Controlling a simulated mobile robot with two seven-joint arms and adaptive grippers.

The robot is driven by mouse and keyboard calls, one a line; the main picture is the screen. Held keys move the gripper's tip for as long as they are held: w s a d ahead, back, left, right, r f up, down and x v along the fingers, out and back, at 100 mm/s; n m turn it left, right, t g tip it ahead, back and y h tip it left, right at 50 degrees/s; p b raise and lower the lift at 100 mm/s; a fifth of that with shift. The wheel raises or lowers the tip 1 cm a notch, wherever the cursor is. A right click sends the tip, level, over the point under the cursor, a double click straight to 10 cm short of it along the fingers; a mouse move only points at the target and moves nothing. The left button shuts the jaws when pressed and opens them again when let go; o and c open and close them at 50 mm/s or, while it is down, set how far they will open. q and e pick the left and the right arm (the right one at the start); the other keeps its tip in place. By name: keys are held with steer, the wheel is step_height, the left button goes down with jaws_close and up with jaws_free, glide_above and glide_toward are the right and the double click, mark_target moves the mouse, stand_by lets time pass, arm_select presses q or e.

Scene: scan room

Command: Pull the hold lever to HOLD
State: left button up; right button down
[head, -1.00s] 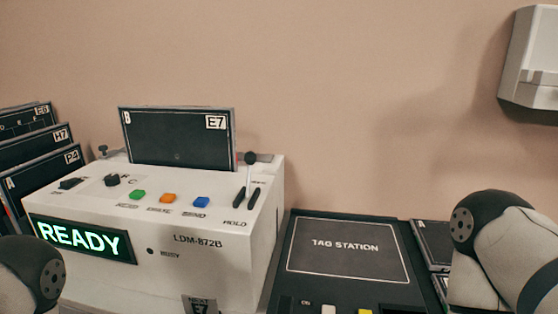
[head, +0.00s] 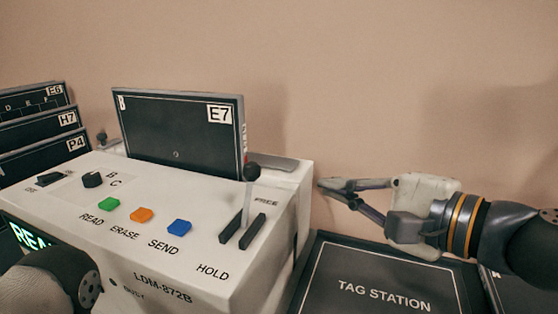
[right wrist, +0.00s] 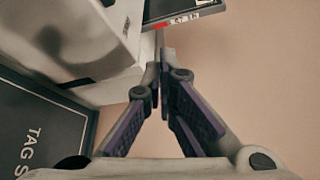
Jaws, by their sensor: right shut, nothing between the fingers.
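The hold lever (head: 250,185) is a pale stem with a black knob, standing between two dark slots on top of the white LDM-872B reader (head: 200,262). It stands at the far end of the slots, by the word FREE; HOLD is printed at the near end. My right gripper (head: 322,184) is to the right of the reader, apart from the lever, pointing left. Its fingers are shut and empty; they show in the right wrist view (right wrist: 162,62) too. My left gripper is not in view; only part of my left arm shows at the lower left.
A dark cassette marked E7 (head: 180,135) stands in the reader, behind the buttons and left of the lever. Green, orange and blue buttons (head: 178,227) sit left of the slots. The dark tag station (head: 385,270) lies at lower right. Other cassettes (head: 40,125) stand at far left.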

mark_target(248, 196)
steer(key=w+a, duration=0.1)
steer(key=a, duration=0.1)
steer(key=w+a, duration=0.1)
steer(key=a, duration=0.2)
steer(key=w+a, duration=0.2)
steer(key=a, duration=0.1)
steer(key=shift+r, duration=0.25)
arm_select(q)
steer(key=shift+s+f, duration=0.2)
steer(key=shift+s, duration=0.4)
arm_select(e)
steer(key=shift+s+a, duration=0.15)
steer(key=shift+s, duration=0.15)
